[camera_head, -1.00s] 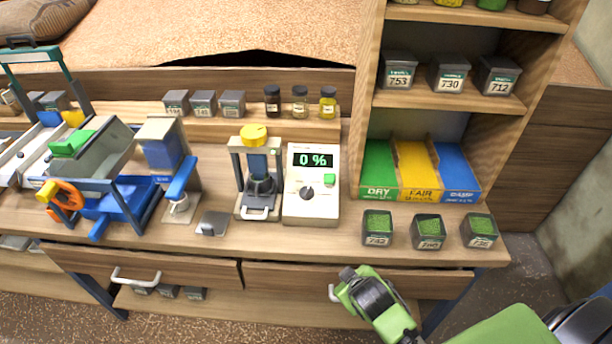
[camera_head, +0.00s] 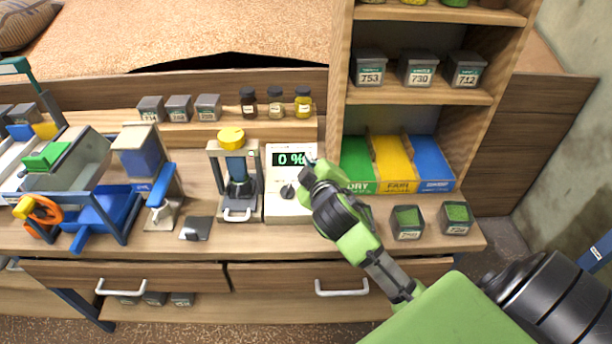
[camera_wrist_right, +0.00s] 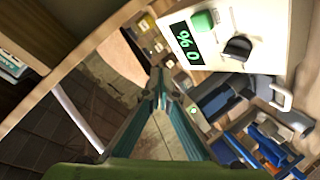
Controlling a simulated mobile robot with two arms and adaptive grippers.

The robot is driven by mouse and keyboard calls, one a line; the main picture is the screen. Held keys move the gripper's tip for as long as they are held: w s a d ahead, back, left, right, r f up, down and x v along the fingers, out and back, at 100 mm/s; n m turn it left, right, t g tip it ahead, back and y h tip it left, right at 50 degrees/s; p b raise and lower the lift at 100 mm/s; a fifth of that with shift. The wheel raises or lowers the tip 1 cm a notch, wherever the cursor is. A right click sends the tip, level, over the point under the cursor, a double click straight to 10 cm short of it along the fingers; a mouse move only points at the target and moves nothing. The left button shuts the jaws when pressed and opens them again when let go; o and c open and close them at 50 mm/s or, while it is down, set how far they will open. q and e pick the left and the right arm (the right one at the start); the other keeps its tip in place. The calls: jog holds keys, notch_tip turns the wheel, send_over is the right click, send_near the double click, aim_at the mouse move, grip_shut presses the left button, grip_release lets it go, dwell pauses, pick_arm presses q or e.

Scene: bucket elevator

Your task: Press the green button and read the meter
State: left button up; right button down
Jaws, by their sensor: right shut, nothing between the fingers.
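The white meter (camera_head: 288,208) stands on the bench, and its dark display (camera_head: 288,159) reads 0 % in green. Below the display is a black knob (camera_head: 288,191). The green button (camera_wrist_right: 203,20) shows in the right wrist view beside the display; in the head view my right gripper hides it. My right gripper (camera_head: 309,166) is shut and empty, its fingertips over the meter's right side. In the wrist view its fingers (camera_wrist_right: 160,88) are together, apart from the button in the picture. I cannot tell their exact height above it. My left gripper is not in view.
A press with a yellow top (camera_head: 230,138) stands just left of the meter. Green, yellow and blue bins (camera_head: 402,187) and small sample boxes (camera_head: 407,234) lie to the right. Small jars (camera_head: 275,107) stand behind. A shelf (camera_head: 420,95) rises at the right.

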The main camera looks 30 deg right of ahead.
jog(key=f+b, duration=0.2)
jog(key=w+d+f+b, duration=0.1)
jog(key=f+b, duration=0.1)
jog(key=w+f+b, duration=0.1)
jog(key=f+b, duration=0.1)
jog(key=shift+w+d+b, duration=0.15)
jog(key=shift+d+b, duration=0.05)
jog(key=shift+b, duration=0.1)
jog(key=shift+w+d+f+b, duration=0.15)
jog(key=shift+w+f+b, duration=0.1)
jog(key=shift+f, duration=0.2)
jog(key=shift+w+d+f+b, duration=0.15)
jog(key=shift+w+f+b, duration=0.05)
jog(key=shift+f, duration=0.25)
jog(key=shift+f, duration=0.15)
dwell(0.7)
jog(key=shift+w+d+f, duration=0.1)
jog(key=shift+w+f, duration=0.1)
jog(key=shift+f, duration=0.1)
